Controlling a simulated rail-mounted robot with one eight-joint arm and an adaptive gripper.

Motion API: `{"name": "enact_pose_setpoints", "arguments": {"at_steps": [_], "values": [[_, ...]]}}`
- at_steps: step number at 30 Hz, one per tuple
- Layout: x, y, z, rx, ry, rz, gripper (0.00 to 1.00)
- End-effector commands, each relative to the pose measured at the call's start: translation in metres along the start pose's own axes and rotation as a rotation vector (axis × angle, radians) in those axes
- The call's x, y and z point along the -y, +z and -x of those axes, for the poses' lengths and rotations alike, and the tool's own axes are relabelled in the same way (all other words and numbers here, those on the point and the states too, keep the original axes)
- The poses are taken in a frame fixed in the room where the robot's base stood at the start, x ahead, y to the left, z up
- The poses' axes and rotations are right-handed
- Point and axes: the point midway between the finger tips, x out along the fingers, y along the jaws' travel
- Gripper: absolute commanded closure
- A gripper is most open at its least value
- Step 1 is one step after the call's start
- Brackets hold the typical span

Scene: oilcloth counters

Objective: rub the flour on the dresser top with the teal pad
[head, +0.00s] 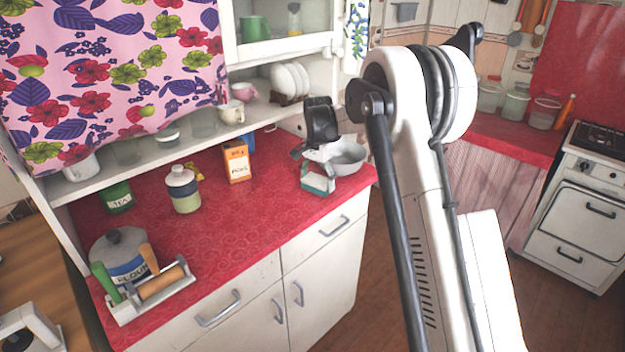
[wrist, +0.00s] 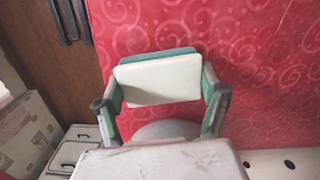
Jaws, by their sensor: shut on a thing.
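The teal pad (wrist: 158,81) is a block with a pale cream face and a teal edge. It sits between the two fingers of my gripper (wrist: 160,104), which is shut on it. In the head view my gripper (head: 318,177) is low over the right end of the red dresser top (head: 255,205), near the front edge. I cannot tell whether the pad touches the cloth. I make out no loose flour on the red cloth in either view; my arm and gripper hide part of it.
A grey metal bowl (head: 347,157) is close behind my gripper. An orange box (head: 237,161), a lidded jar (head: 183,190), a green tea tin (head: 117,197), a flour canister (head: 120,255) and a tool caddy (head: 150,290) stand further left. The middle front of the top is clear.

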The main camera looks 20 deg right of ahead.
Motion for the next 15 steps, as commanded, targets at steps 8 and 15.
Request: {"name": "enact_pose_setpoints", "arguments": {"at_steps": [8,15], "values": [[-0.014,0.005,0.017,0.0,0.0,0.001,0.51],[-0.014,0.005,0.042,0.0,0.0,0.002,0.51]]}}
